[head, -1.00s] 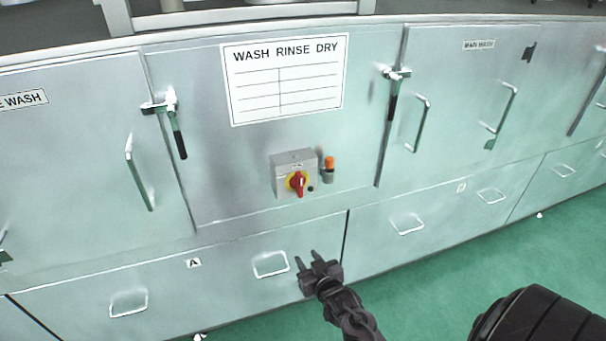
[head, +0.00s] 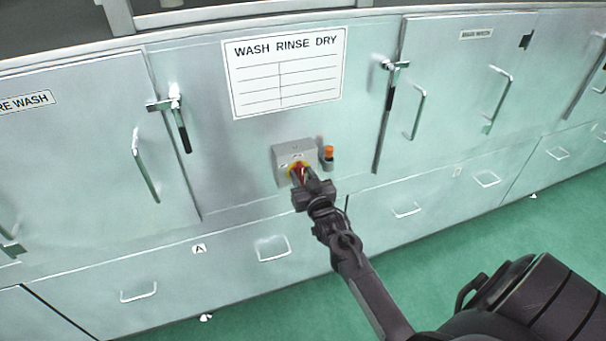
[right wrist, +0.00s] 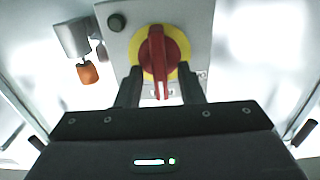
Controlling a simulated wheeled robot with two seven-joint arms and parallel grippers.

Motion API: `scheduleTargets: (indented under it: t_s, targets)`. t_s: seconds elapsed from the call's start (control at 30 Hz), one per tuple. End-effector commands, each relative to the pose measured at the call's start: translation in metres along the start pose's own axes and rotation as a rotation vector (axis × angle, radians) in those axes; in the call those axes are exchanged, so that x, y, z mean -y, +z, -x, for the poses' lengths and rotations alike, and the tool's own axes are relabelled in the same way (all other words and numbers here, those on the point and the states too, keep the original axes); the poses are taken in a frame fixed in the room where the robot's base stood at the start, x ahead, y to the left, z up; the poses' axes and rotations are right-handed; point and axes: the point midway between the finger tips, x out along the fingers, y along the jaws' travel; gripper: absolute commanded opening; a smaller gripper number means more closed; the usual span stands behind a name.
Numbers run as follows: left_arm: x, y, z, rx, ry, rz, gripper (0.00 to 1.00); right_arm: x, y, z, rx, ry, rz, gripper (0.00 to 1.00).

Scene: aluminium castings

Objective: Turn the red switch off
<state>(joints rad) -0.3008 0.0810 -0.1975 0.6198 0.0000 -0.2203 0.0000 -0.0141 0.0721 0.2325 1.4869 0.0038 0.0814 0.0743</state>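The red switch (right wrist: 157,55) is a rotary knob on a yellow disc, mounted on a grey box (head: 290,152) on the front of the metal washer. In the right wrist view the knob's handle lies along the picture's vertical. My right gripper (right wrist: 160,82) is open, with one finger on each side of the knob's lower end. I cannot tell whether the fingers touch it. In the head view the right gripper (head: 303,178) covers most of the knob. My left gripper is not in view.
An orange-tipped fitting (head: 328,154) sits just right of the box and shows in the right wrist view (right wrist: 87,72). A small dark button (right wrist: 117,22) is on the box. Door handles (head: 146,165) and latches (head: 180,120) stick out on both sides. Green floor (head: 480,230) is clear.

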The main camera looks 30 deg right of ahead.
Motion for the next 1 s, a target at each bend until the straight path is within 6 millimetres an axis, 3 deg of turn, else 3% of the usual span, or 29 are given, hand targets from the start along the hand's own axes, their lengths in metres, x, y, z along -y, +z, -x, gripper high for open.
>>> scheduleTargets:
  t_s: [0.27,0.53,1.0]
  targets:
    - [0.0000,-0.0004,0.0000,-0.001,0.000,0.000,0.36,0.0001,0.0006,-0.0011,0.001,0.000,0.000,0.33]
    - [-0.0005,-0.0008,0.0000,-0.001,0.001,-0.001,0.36,0.0001,0.0006,-0.0009,0.001,0.000,0.001,0.00]
    - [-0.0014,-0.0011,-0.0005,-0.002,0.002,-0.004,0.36,0.0007,0.0006,-0.0010,0.001,-0.001,0.087,0.00]
